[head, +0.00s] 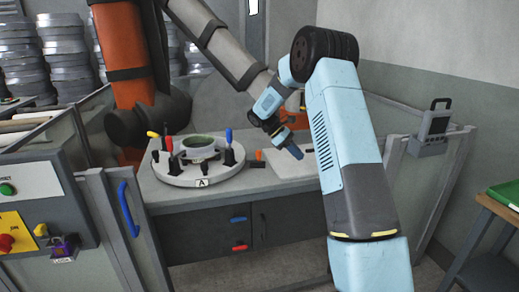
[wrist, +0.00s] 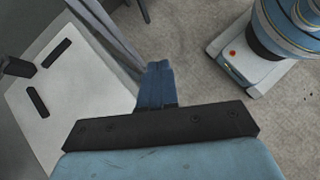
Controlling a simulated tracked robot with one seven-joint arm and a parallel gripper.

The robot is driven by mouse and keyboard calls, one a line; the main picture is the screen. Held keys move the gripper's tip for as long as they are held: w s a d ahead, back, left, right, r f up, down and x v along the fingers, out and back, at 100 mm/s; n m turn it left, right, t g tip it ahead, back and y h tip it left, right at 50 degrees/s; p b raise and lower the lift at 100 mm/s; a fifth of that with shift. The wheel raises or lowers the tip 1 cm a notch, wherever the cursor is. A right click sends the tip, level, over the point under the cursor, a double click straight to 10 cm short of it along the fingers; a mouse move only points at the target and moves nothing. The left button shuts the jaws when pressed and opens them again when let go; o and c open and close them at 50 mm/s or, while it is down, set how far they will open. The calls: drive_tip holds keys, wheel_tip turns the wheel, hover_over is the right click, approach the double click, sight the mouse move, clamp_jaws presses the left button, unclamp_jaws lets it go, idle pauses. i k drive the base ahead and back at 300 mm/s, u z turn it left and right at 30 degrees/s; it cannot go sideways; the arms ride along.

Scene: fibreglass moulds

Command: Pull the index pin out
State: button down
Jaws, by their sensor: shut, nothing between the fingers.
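A round pale fixture (head: 166,170) marked "A" sits on the bench in the head view. It carries a mould ring with a greenish top (head: 199,142), several black clamps, and handles coloured yellow (head: 152,134), red (head: 168,144) and blue (head: 229,135). Which of these, if any, is the index pin I cannot tell at this size. My gripper (head: 295,152) is to the right of the fixture, apart from it, over the white board. In the wrist view its blue fingers (wrist: 155,84) are together and empty. The fixture is out of the wrist view.
A white board (head: 288,168) lies right of the fixture; black bars (wrist: 50,52) lie on it. An orange robot arm (head: 125,60) stands behind the bench. Fence panels and a control box with buttons (head: 8,188) flank the left. A side table (head: 490,215) is at right.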

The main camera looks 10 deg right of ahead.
sight(258, 152)
drive_tip(key=z, duration=0.05)
drive_tip(key=i, duration=0.85)
drive_tip(key=u, duration=0.6)
